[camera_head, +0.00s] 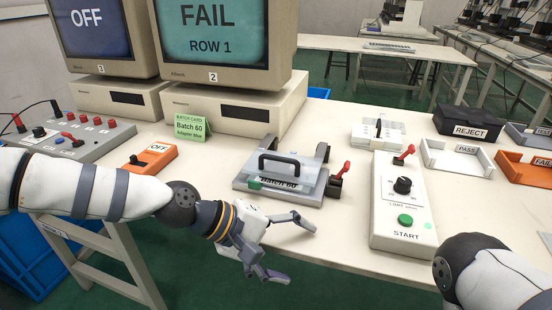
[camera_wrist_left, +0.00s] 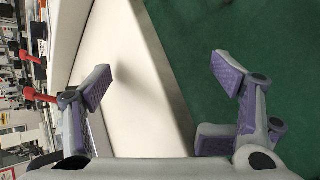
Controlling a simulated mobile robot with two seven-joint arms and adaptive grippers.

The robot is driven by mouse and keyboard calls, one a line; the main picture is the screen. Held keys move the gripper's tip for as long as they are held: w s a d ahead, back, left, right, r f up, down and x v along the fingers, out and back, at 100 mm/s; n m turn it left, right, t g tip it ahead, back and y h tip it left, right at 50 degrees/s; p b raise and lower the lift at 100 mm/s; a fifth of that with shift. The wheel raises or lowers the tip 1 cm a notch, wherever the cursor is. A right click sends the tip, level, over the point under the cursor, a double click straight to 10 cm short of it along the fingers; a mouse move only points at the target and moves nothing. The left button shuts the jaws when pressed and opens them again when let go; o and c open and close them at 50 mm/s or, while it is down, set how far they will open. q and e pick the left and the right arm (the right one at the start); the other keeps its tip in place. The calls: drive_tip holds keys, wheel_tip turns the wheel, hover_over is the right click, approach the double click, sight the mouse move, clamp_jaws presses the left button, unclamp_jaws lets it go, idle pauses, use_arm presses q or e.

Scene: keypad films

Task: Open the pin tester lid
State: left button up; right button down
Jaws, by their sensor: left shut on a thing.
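The pin tester (camera_head: 310,194) stands on the table in the middle of the head view. Its clear lid (camera_head: 300,172) lies down flat over it, with a black arched handle (camera_head: 280,158) on top and a "Batch 60" label under it. A red-tipped lever (camera_head: 343,170) stands at its right side. My left gripper (camera_head: 292,250) is in front of the tester at the table's front edge, apart from the lid and handle. In the left wrist view its fingers (camera_wrist_left: 163,80) are spread, with nothing seen held between them. My right gripper is out of view.
A START box (camera_head: 403,205) with a red toggle stands right of the tester. An orange OFF switch (camera_head: 150,158) and a green batch card (camera_head: 192,131) stand to its left. Two monitors stand behind. PASS (camera_head: 455,160) and FAIL (camera_head: 525,170) trays lie at the right.

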use_arm(q)
drive_tip(key=w+a+r+t, duration=0.1)
drive_tip(key=r, duration=0.1)
drive_tip(key=w+a+r+t, duration=0.1)
drive_tip(key=r, duration=0.1)
drive_tip(key=w+a+r+t, duration=0.1)
drive_tip(key=w+a+r, duration=0.1)
drive_tip(key=r, duration=0.1)
drive_tip(key=shift+n, duration=0.4)
drive_tip(key=shift+c, duration=0.5)
drive_tip(key=s+a+g, duration=0.1)
drive_tip(key=s, duration=0.1)
drive_tip(key=s+a+f+g, duration=0.1)
drive_tip(key=s, duration=0.1)
drive_tip(key=shift+a+f+m, duration=0.1)
drive_tip(key=shift+a+m, duration=0.1)
drive_tip(key=shift+m, duration=0.2)
drive_tip(key=c, duration=0.8)
drive_tip(key=shift+o, duration=0.2)
drive_tip(key=shift+s+f+g, duration=0.35)
drive_tip(key=shift+s+g, duration=0.05)
drive_tip(key=shift+s, duration=0.05)
